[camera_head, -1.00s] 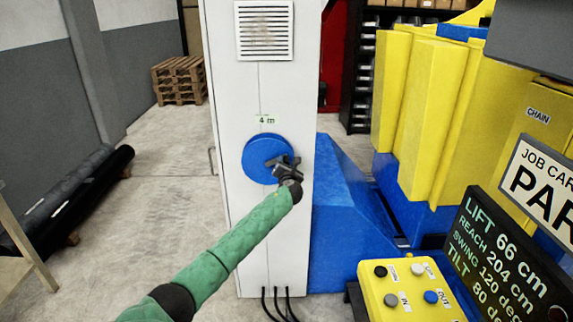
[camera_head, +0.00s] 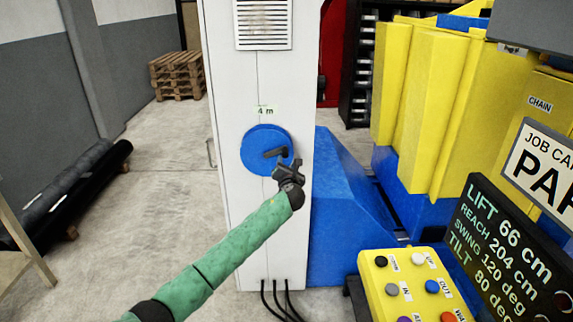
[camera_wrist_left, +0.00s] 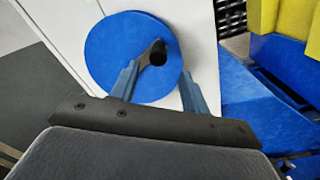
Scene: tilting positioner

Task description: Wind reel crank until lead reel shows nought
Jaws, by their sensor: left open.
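The lead reel (camera_head: 254,160) is a blue disc on the front of a white cabinet. A small label (camera_head: 265,111) above it reads "4 m". The dark reel crank (camera_head: 272,154) sits on the disc's right half. In the left wrist view the disc (camera_wrist_left: 110,60) shows large, with the black crank handle (camera_wrist_left: 157,50) pointing at the camera. My left gripper (camera_head: 288,166) is open just in front of the crank and a little below it. In the wrist view its fingers (camera_wrist_left: 160,78) stand on either side of the handle's line, with no contact visible. My right gripper is out of view.
A yellow button box (camera_head: 410,288) and a dark display (camera_head: 500,255) reading lift 66 cm, reach 204 cm, swing 120 deg and tilt 80 deg stand at right. A blue sloped base (camera_head: 345,215) adjoins the cabinet (camera_head: 240,230).

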